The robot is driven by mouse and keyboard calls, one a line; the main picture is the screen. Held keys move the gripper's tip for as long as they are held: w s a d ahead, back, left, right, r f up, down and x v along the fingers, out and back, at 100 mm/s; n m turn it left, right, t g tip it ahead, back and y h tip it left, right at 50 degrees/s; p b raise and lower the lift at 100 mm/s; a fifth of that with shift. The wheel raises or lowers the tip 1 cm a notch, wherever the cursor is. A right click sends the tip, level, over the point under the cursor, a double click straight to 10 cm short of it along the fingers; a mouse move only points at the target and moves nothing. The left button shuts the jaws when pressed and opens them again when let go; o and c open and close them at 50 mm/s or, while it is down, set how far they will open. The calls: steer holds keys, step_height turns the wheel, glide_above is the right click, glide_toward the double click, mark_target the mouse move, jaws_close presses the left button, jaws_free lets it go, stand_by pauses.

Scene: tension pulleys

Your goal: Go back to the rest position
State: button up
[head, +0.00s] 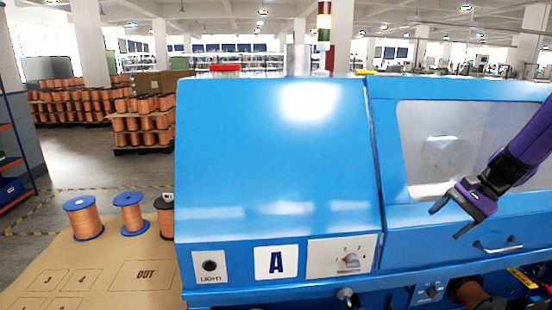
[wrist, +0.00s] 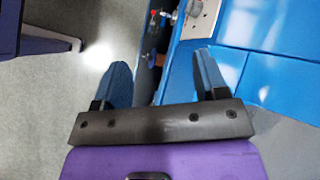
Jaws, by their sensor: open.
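My gripper (head: 448,218), dark with a purple arm behind it, is in front of the right part of the blue machine (head: 275,150) in the head view. It is near the machine's window and above a metal door handle (head: 497,247). The wrist view shows its two fingers (wrist: 163,85) spread apart with nothing between them. Past the fingers are the machine's blue side and a dark gap with small fittings.
Copper spools (head: 83,217) stand at left on a tan mat (head: 100,262) with marked spaces. A signal tower (head: 324,22) rises behind the machine.

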steer(key=s+a+r+n+t+h, duration=0.2)
steer(key=s+a+r+n+h, duration=0.2)
steer(key=s+r, duration=0.3)
steer(key=s+a+r+n+t+h, duration=0.2)
steer(key=s+a+r+n, duration=0.5)
steer(key=s, duration=0.8)
steer(key=shift+a+r+t+h, duration=0.2)
steer(key=shift+r+t+h, duration=0.2)
steer(key=shift+r+h, duration=0.45)
steer(key=shift+f, duration=0.1)
